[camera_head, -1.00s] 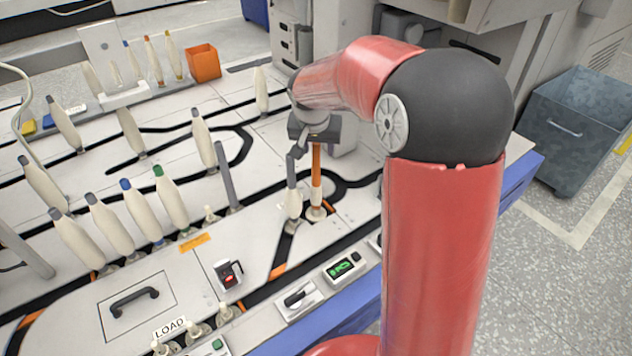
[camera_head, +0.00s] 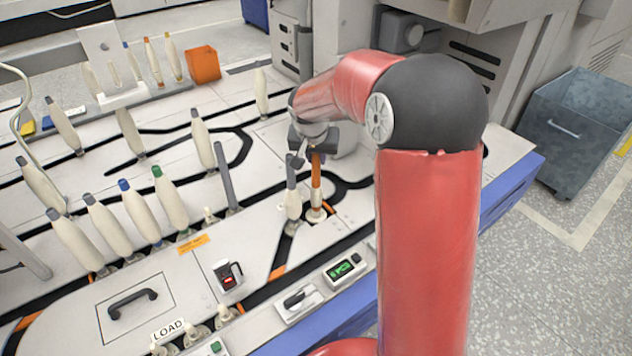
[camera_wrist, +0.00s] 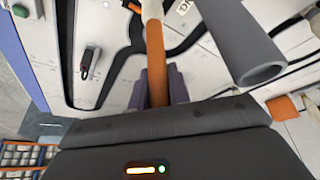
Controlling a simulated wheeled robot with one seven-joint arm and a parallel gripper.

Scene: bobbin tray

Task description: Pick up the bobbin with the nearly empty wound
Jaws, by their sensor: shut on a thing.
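My gripper (camera_head: 308,157) is shut on the upper part of an orange bobbin (camera_head: 316,185), which stands upright on a peg on the track. In the wrist view the orange tube (camera_wrist: 155,55) runs between my two dark fingers (camera_wrist: 161,86), with a cream part at its far end. Just left of it in the head view stands a grey bobbin (camera_head: 293,203) with a small cream winding low down and its upper tube bare. Further left stands a bare grey tube (camera_head: 227,175). My gripper hides the orange bobbin's top.
Several full cream bobbins with grey, blue and green tops (camera_head: 170,200) stand to the left. An orange box (camera_head: 204,64) is at the back. A small display (camera_head: 345,268) and a knob panel sit at the front edge. A metal bin (camera_head: 575,125) stands right.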

